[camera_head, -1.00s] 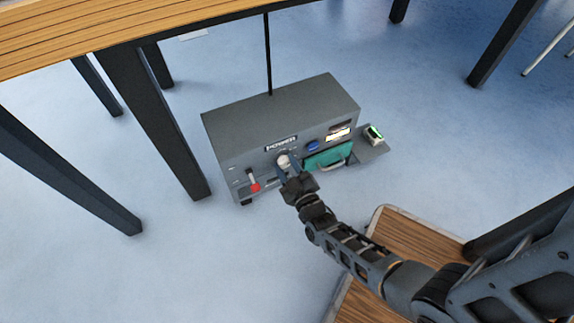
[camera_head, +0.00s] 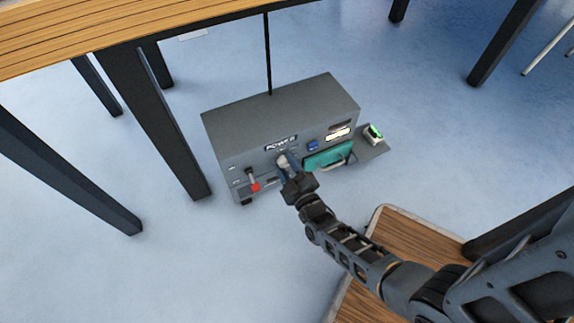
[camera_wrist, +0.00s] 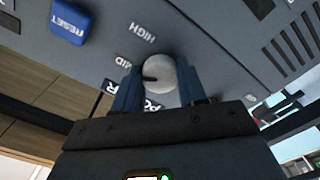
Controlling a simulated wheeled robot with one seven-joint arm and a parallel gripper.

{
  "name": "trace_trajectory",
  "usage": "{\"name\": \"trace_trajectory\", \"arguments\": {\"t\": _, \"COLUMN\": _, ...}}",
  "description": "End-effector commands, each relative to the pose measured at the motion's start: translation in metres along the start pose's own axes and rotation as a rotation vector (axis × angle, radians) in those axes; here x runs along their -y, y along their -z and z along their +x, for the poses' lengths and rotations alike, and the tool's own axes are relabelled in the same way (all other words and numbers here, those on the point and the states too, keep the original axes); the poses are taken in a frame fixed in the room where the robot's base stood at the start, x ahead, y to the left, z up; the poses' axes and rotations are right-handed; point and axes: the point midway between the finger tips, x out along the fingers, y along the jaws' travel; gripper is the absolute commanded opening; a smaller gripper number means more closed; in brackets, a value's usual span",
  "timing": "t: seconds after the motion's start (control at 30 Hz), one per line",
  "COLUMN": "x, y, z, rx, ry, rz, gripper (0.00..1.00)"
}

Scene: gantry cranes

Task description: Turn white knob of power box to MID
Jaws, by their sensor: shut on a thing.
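The grey power box (camera_head: 290,105) stands on the floor, with its POWER label on the front face. My gripper (camera_head: 284,163) reaches the front face just below that label. In the wrist view, the blue fingers of my gripper (camera_wrist: 159,80) are shut on the round white knob (camera_wrist: 160,72), one on each side. The knob's black pointer mark faces left in this view, close to the MID label (camera_wrist: 122,62) but slightly below it. The HIGH label (camera_wrist: 143,31) is further up. The POWER label is partly hidden behind the fingers.
A red-tipped lever (camera_head: 254,183) is left of the knob. A blue RESET button (camera_wrist: 70,22) and a teal panel with a handle (camera_head: 328,157) are to its right on the box. A small green-lit device (camera_head: 374,134) sits on the side shelf. Table legs (camera_head: 160,130) stand left.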

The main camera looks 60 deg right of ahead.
Motion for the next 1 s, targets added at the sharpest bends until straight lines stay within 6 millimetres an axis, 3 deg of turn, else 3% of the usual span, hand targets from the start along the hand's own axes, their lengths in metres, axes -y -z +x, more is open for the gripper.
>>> {"name": "trace_trajectory", "arguments": {"t": 0.07, "x": 0.001, "y": 0.0, "z": -0.001, "rx": 0.001, "ry": 0.002, "rz": 0.0, "gripper": 0.11}}
{"name": "trace_trajectory", "arguments": {"t": 0.1, "x": 0.001, "y": 0.0, "z": -0.001, "rx": 0.001, "ry": 0.002, "rz": 0.0, "gripper": 0.42}}
{"name": "trace_trajectory", "arguments": {"t": 0.37, "x": 0.0, "y": 0.0, "z": -0.001, "rx": 0.0, "ry": 0.001, "rz": 0.001, "gripper": 0.67}}
{"name": "trace_trajectory", "arguments": {"t": 0.67, "x": 0.0, "y": 0.0, "z": -0.004, "rx": 0.001, "ry": 0.002, "rz": 0.001, "gripper": 0.67}}
{"name": "trace_trajectory", "arguments": {"t": 1.0, "x": -0.001, "y": 0.001, "z": -0.055, "rx": 0.003, "ry": 0.004, "rz": 0.0, "gripper": 0.67}}
